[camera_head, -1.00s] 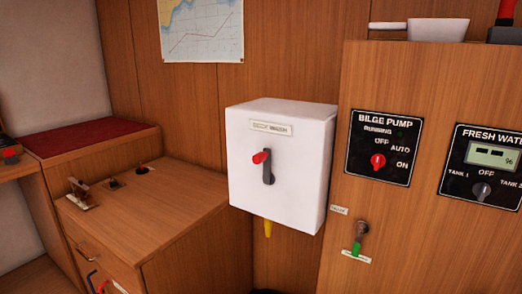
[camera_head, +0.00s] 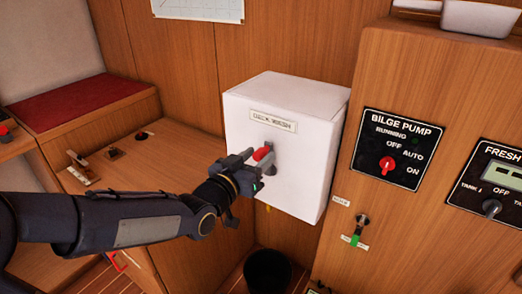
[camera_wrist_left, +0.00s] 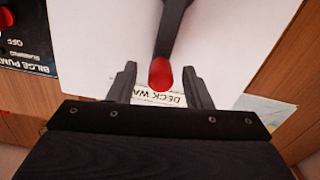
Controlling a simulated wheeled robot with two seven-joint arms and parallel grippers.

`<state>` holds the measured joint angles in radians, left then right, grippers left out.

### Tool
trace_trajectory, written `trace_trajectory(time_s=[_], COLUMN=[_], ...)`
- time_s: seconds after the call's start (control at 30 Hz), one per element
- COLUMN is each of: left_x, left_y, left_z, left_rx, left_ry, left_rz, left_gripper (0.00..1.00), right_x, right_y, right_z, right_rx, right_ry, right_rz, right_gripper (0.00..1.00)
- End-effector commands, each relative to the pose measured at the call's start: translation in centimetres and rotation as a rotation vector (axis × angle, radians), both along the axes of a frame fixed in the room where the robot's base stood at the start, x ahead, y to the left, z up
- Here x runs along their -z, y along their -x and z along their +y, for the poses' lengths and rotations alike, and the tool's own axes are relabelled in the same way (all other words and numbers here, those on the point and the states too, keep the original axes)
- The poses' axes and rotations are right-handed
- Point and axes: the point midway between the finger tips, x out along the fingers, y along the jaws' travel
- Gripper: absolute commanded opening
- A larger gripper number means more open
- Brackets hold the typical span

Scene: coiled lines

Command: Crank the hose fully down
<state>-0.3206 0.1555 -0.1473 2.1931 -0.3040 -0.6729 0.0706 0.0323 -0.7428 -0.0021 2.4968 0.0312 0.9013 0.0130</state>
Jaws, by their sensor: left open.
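The white deck wash box (camera_head: 285,150) hangs on the wood wall with a dark crank arm and a red knob (camera_head: 263,153) on its front. My left gripper (camera_head: 254,168) is at the box front, open, its fingers near the knob. In the left wrist view the red knob (camera_wrist_left: 160,73) shows between the two open fingers, with the dark crank arm (camera_wrist_left: 173,25) beyond it. I cannot tell whether the fingers touch the knob. My right gripper is not in view.
A black bucket (camera_head: 268,270) stands on the floor below the box. To the right is a wood panel with the bilge pump switch plate (camera_head: 390,148) and a small tap (camera_head: 361,222). A wooden cabinet (camera_head: 140,165) with levers stands at left.

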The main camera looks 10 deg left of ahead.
Motion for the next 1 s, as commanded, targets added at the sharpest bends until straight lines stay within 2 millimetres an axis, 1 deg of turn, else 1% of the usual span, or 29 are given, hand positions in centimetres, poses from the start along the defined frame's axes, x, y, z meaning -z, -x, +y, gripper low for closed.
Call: trace_trajectory(time_s=[0.03,0.1,0.2,0.47,0.57,0.8,0.83,1.0], left_x=[-0.1,0.0,0.0,0.0,0.0,0.0,0.0,0.0], left_y=[-0.7,-1.3,-1.8,-2.0,-2.0,-2.0,-2.0,-2.0], left_z=[-0.3,-0.5,-0.7,-0.8,-0.7,-0.7,-0.7,-0.7], left_rx=[0.000,0.000,-0.001,-0.001,-0.001,-0.001,-0.001,-0.001], left_ry=[0.000,0.000,0.001,0.001,0.001,0.001,0.001,0.001], left_rz=[0.001,0.002,0.001,0.001,0.001,0.001,0.001,0.001], left_gripper=[0.45,0.45,0.45,0.45,0.35,0.03,0.00,0.00], right_x=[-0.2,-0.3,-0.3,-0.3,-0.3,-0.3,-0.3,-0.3], right_y=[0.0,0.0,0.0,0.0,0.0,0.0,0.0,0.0], right_z=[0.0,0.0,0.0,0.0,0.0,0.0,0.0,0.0], right_rx=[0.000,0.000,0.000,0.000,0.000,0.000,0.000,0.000], right_ry=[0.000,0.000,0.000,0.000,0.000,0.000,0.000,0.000], right_rz=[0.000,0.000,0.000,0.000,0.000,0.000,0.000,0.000], right_gripper=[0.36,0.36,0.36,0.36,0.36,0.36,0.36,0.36])
